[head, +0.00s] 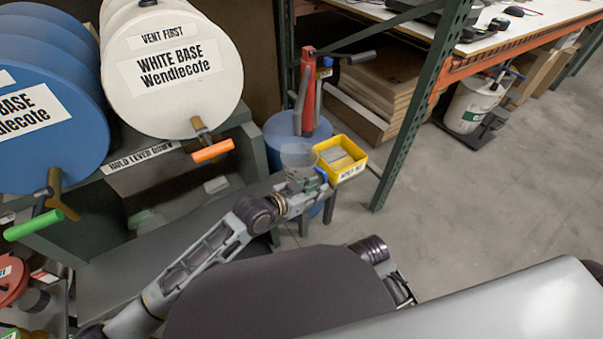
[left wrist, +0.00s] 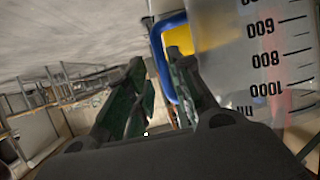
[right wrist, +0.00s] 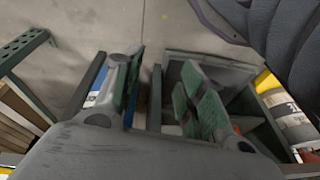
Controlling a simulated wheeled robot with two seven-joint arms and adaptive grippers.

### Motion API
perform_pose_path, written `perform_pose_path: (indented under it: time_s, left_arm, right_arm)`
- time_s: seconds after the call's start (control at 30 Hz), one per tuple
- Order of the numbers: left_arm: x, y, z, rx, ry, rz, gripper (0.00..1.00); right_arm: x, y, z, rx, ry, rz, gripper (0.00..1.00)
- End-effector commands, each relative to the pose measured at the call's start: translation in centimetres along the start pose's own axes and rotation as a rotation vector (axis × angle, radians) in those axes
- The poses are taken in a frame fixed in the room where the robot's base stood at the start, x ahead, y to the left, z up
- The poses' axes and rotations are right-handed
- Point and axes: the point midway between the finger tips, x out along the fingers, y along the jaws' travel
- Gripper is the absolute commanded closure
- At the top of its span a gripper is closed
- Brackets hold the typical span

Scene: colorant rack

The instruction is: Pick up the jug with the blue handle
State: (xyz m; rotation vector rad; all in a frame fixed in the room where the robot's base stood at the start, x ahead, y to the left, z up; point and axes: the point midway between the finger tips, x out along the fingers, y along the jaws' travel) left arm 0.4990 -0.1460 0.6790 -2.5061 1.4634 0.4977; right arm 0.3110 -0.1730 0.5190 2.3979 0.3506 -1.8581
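The clear jug (head: 299,157) stands at the right end of the grey bench in the head view. Its blue handle (head: 321,175) faces right. The left wrist view shows the jug's graduated wall (left wrist: 262,60) close up at the right, with the blue handle (left wrist: 157,62) ahead of the fingers. My left gripper (head: 308,186) is at the jug. Its fingers (left wrist: 158,95) are apart, with the handle nearer the right finger; contact cannot be told. My right gripper (right wrist: 164,90) is open and empty, away from the jug; in the head view it is mostly hidden.
A yellow bin (head: 342,158) is close beside the jug. A blue drum (head: 283,133) with a red pump (head: 307,90) stands behind. White (head: 172,72) and blue (head: 45,125) barrels with taps are at the left. A green rack post (head: 412,110) rises at the right; open floor (head: 480,190) lies beyond.

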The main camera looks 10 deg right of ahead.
Motion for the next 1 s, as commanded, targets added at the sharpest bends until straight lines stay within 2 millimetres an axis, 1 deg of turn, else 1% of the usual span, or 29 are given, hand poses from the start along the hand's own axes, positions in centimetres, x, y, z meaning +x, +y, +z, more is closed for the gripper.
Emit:
perform_pose_path:
  time_s: [0.13, 0.3, 0.5, 0.7, 1.0]
  left_arm:
    - [1.1, -0.1, 0.2, -0.001, 0.0, 0.0, 0.77]
    - [2.7, -0.2, 0.3, -0.001, 0.001, 0.0, 0.77]
    - [4.3, -0.3, 0.3, -0.001, 0.0, 0.0, 0.77]
    - [4.9, -0.3, 0.2, 0.0, 0.0, 0.0, 0.77]
    - [4.9, -0.3, 0.2, 0.0, 0.0, 0.0, 0.77]
  right_arm:
    - [-0.1, 0.0, -0.2, -0.001, 0.01, -0.002, 0.6]
    - [-1.3, -0.2, -1.0, -0.003, 0.041, -0.006, 0.6]
    - [-2.4, -0.5, -1.1, -0.006, 0.056, -0.011, 0.6]
    - [-3.0, -0.5, -1.3, -0.01, 0.065, -0.011, 0.6]
    - [-3.0, -0.6, -1.2, -0.011, 0.063, -0.012, 0.6]
